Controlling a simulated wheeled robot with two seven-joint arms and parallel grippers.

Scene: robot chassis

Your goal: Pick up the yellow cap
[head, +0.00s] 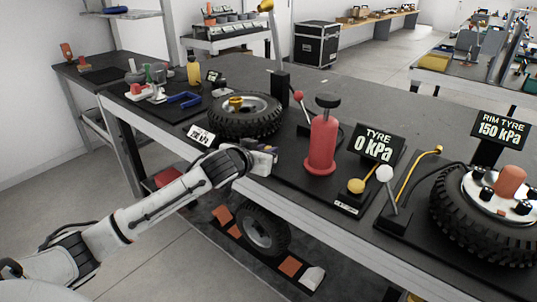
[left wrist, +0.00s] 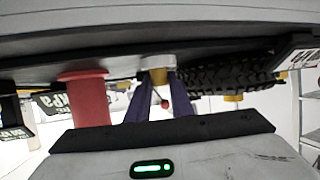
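My left gripper (head: 264,156) is at the table's front edge, in front of the left tyre (head: 246,114). In the left wrist view, which looks upside down, its two purple fingers (left wrist: 160,88) are close together on a small yellow cap (left wrist: 158,76) with a pale part by the table. The cap fills the narrow gap and its sides appear to touch the fingers. In the head view only a bit of yellow shows at the fingertips. Another yellow piece (head: 235,102) sits at the left tyre's hub. My right gripper is not in view.
A red cylinder (head: 322,144) stands right of my left gripper, with a red-ball lever (head: 299,97) behind it. A yellow-knob lever (head: 355,186), a display reading 0 kPa (head: 375,145) and another tyre (head: 455,215) are farther right. A small sign (head: 201,136) is to the left.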

